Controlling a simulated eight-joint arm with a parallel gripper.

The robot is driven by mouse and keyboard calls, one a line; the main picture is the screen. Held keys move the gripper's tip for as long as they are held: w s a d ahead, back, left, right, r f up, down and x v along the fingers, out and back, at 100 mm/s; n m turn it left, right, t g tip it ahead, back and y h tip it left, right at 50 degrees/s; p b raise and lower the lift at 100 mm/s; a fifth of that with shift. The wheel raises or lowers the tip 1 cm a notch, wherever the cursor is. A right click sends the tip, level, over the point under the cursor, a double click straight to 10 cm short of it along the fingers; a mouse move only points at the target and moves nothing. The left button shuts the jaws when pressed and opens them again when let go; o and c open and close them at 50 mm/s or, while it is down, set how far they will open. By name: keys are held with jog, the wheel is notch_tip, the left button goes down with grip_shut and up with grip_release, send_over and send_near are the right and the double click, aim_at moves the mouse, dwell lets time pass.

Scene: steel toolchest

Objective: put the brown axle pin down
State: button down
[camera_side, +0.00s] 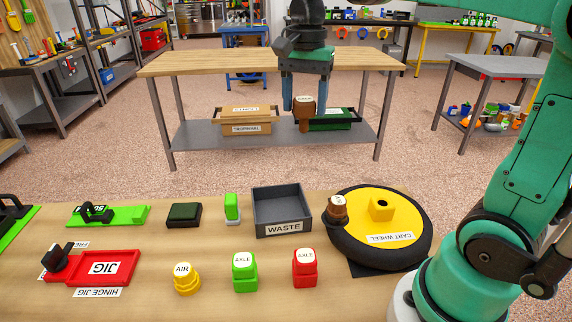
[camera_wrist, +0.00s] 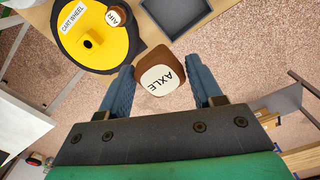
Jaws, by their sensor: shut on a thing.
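The brown axle pin (camera_side: 302,114) has a white top marked AXLE and is held upright in the air, clear of any surface. My gripper (camera_side: 304,103) is shut on it, with one blue finger on each side. The wrist view shows the pin's labelled top (camera_wrist: 161,78) between the fingers of my gripper (camera_wrist: 164,88). Its lower end is hidden there. The cart wheel (camera_side: 350,247) lies on the workbench, with a black tyre, a yellow face and a yellow block with a dark hole (camera_side: 381,209). A brown pin marked AIR (camera_side: 337,208) stands at its left side.
A grey waste bin (camera_side: 282,198) stands left of the wheel. In front are a red axle pin (camera_side: 305,268), a green axle pin (camera_side: 244,272) and a yellow air pin (camera_side: 186,279). A red hinge jig (camera_side: 101,268) lies at the left. Bare bench (camera_side: 215,300) lies between.

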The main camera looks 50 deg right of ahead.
jog(key=w+a+r, duration=0.1)
jog(key=w+a, duration=0.2)
send_over(280, 214)
notch_tip(280, 214, down, 20)
jog(key=shift+r, duration=0.25)
jog(key=shift+c, duration=0.7)
grip_release()
jog(key=shift+f, duration=0.1)
